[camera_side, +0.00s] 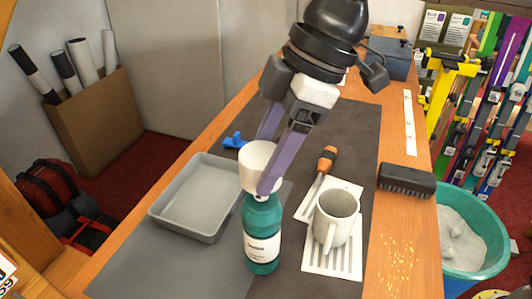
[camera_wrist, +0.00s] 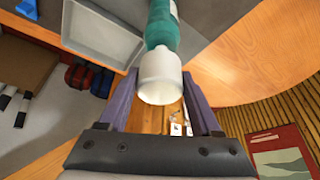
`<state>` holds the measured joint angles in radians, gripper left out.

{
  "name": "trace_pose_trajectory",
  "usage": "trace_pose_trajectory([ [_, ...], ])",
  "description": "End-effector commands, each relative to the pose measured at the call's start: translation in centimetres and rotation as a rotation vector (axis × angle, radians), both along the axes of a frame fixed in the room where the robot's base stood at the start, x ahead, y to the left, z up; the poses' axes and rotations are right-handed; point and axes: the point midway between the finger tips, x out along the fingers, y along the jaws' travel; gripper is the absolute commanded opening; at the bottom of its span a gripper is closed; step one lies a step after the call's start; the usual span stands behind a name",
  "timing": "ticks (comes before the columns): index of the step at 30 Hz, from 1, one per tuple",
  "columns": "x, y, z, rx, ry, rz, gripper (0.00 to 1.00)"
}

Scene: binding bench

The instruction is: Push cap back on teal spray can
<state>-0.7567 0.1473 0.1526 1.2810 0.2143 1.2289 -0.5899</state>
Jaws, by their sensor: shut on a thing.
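The teal spray can (camera_side: 262,235) stands upright on the dark mat, with a pale label on its front. Its teal body also shows in the wrist view (camera_wrist: 162,25), beyond the cap. My gripper (camera_side: 264,167) is shut on the white cap (camera_side: 256,160), with one purple finger on each side. In the wrist view the cap (camera_wrist: 160,78) sits between the fingertips of my gripper (camera_wrist: 160,82). The cap is at the top of the can, looking slightly left of its axis in the side view. A finger hides part of the joint, so I cannot tell whether the cap is seated.
A grey tray (camera_side: 183,236) lies left of the can. A white mug (camera_side: 336,216) stands close on its right on a striped card (camera_side: 318,262). An orange-handled screwdriver (camera_side: 327,159), a black brush (camera_side: 406,181) and a blue object (camera_side: 235,140) lie around. The front mat is clear.

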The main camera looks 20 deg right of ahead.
Motion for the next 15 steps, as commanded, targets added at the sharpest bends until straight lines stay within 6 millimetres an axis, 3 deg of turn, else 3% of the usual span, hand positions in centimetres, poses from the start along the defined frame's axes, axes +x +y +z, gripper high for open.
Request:
trace_pose_trajectory([
  [15, 0.00, 0.01, -0.48, 0.000, 0.000, 0.000, 0.14],
])
